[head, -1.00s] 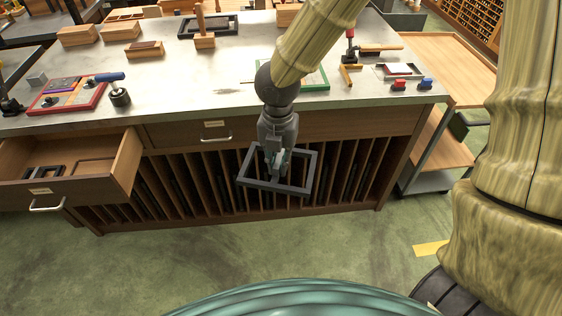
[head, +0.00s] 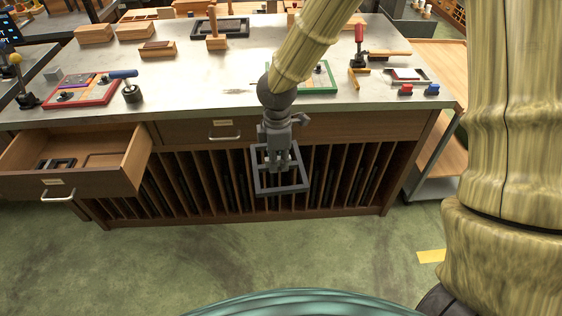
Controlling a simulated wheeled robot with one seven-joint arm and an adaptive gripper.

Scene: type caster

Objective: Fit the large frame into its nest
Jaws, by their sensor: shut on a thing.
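My gripper (head: 284,170) is shut on the large frame (head: 282,190), a dark grey open rectangle, and holds it in the air in front of the bench. The frame hangs tilted, before the upright slots below the bench's closed drawer. The open drawer (head: 132,162) stands out at the left of the bench, well apart from the frame. Its right part has a shallow outlined recess (head: 99,159) that looks empty and may be the nest. Smaller dark frames (head: 58,163) lie in its left part. The drawer's front wall hides part of its floor.
The bench top (head: 190,92) carries a red-edged tray (head: 112,93), a dark-headed tool (head: 131,92), a green-edged board (head: 328,80) and wooden boxes (head: 135,30). The slotted rack (head: 215,180) is close behind the frame. Green floor in front is clear.

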